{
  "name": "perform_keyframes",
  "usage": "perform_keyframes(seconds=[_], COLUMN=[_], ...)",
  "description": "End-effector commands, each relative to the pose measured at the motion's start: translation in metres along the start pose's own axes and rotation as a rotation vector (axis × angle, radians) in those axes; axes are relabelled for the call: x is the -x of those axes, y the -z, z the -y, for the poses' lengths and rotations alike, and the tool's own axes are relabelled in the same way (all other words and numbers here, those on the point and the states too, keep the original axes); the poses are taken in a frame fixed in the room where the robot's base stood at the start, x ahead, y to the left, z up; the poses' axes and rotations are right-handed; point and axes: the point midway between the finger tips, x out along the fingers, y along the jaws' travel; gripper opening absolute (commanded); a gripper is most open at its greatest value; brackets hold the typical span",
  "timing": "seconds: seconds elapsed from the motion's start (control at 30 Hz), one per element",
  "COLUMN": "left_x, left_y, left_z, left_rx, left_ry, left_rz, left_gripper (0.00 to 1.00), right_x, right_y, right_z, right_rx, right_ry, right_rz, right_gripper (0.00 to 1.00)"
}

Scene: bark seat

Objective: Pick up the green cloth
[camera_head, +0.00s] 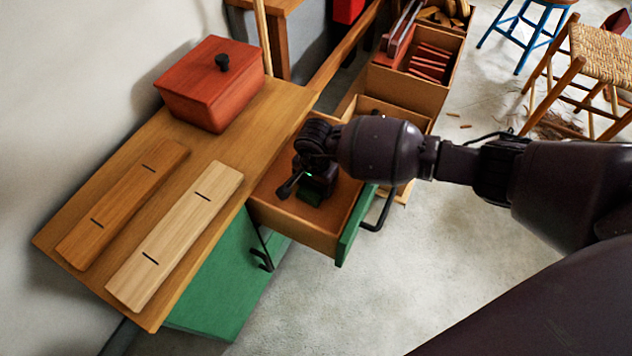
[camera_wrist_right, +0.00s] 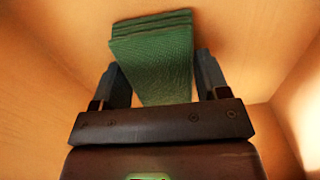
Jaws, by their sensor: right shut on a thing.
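The green cloth (camera_wrist_right: 152,58) is a folded, textured stack inside the open drawer (camera_head: 292,222), seen in the right wrist view. My right gripper (camera_head: 309,190) reaches down into the drawer. In the right wrist view its two fingers (camera_wrist_right: 161,82) stand on either side of the cloth and are shut on it. The cloth's near end is hidden behind the gripper body. In the head view my gripper and arm hide most of the cloth. My left gripper is in neither view.
The drawer has a green front (camera_head: 357,226) with a dark handle. On the wooden top (camera_head: 262,118) are a red lidded box (camera_head: 208,92) and two slotted boards (camera_head: 122,203) (camera_head: 176,235). Another open drawer and a crate of red pieces (camera_head: 430,62) lie behind. Floor at right front is clear.

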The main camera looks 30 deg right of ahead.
Motion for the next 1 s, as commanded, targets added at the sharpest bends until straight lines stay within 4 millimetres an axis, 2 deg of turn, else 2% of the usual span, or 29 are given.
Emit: perform_keyframes(seconds=[0.17,0.5,0.7,0.83,1.0], left_x=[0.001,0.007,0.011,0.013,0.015], left_y=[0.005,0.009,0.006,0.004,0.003], left_z=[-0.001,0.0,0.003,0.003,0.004], left_rx=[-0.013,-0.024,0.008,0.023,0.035], left_ry=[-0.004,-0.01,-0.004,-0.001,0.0], left_rz=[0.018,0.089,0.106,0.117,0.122], left_gripper=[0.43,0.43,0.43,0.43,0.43], right_x=[0.03,0.119,0.162,0.181,0.195], right_y=[0.003,0.003,0.002,0.002,0.001], right_z=[0.003,0.004,0.003,0.001,0.001], right_rx=[0.0,0.002,0.001,0.001,0.0], right_ry=[0.01,0.016,0.012,0.008,0.004], right_rz=[-0.008,-0.011,-0.008,-0.007,-0.004], right_gripper=[0.46,0.45,0.45,0.45,0.45])
